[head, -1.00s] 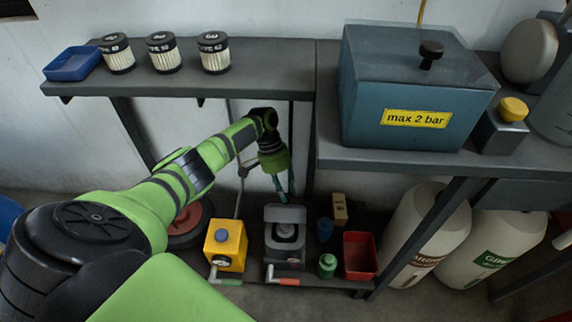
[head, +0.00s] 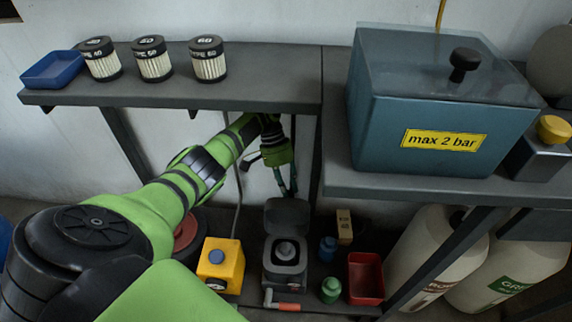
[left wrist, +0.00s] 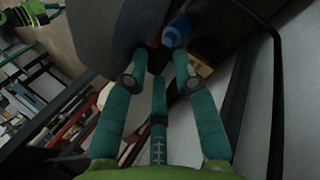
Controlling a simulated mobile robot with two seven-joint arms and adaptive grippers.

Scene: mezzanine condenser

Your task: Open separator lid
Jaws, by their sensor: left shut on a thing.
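The grey separator (head: 285,265) stands on the low shelf, with a round fitting inside its open top. Its dark grey lid (head: 287,215) stands raised at the back. My left gripper (head: 288,188) reaches down from behind and is shut on the lid's upper edge. In the left wrist view, the teal fingers of my left gripper (left wrist: 155,75) close at the edge of a large grey surface, the lid (left wrist: 110,30). The exact contact is partly hidden in the head view. My right gripper is not in view.
Beside the separator are a yellow box (head: 221,262), a green jar (head: 330,290), a blue jar (head: 328,248) and a red bin (head: 365,278). An orange-handled valve (head: 284,306) is in front. A blue tank (head: 430,115) and several filters (head: 153,60) stand on the upper shelves.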

